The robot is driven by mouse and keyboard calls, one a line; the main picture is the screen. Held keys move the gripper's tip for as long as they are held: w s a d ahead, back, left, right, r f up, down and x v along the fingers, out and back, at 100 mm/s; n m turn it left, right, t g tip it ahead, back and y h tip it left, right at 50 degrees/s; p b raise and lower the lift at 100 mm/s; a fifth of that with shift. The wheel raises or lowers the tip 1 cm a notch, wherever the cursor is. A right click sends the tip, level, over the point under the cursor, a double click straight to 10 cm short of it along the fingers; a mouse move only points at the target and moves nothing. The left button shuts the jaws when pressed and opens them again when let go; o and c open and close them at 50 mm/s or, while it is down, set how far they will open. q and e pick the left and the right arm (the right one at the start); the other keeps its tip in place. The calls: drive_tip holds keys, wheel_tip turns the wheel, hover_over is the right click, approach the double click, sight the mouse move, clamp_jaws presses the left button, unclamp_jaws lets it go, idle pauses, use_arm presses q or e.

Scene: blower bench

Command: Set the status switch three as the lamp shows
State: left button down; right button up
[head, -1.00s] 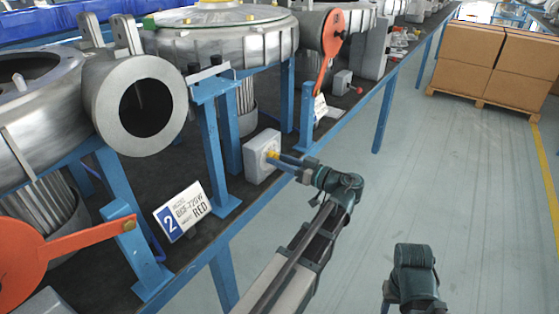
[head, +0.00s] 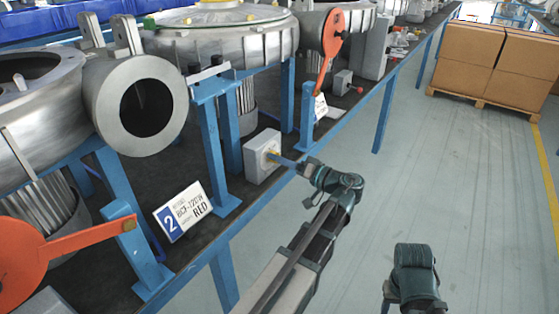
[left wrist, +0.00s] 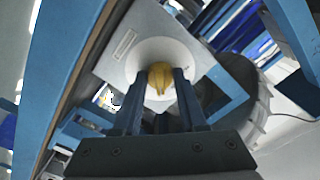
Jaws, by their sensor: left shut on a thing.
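A grey switch box (head: 262,157) with a yellow knob (head: 271,154) stands at the bench edge in the head view. My left gripper (head: 277,158) reaches it from the right, its blue fingers shut on the knob. In the left wrist view the yellow knob (left wrist: 160,80) sits on a pale round dial between the two fingertips (left wrist: 161,84). Its ridge stands near upright there, slightly tilted. The fingers partly hide the knob in the head view. I cannot make out a lit lamp.
A sign (head: 183,211) marked 2 and RED leans on the bench. Another grey box with a red knob (head: 346,83) stands farther back. Orange levers (head: 329,50) and blue posts (head: 213,130) flank the switch. Boxes on a pallet (head: 495,65) stand far right; the floor between is clear.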

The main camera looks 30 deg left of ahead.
idle(0.4)
use_arm(q)
drive_tip(key=shift+c, duration=2.3)
unclamp_jaws()
drive_tip(key=s+d, duration=0.1)
drive_tip(key=d, duration=1.3)
drive_tip(key=shift+a, duration=0.1)
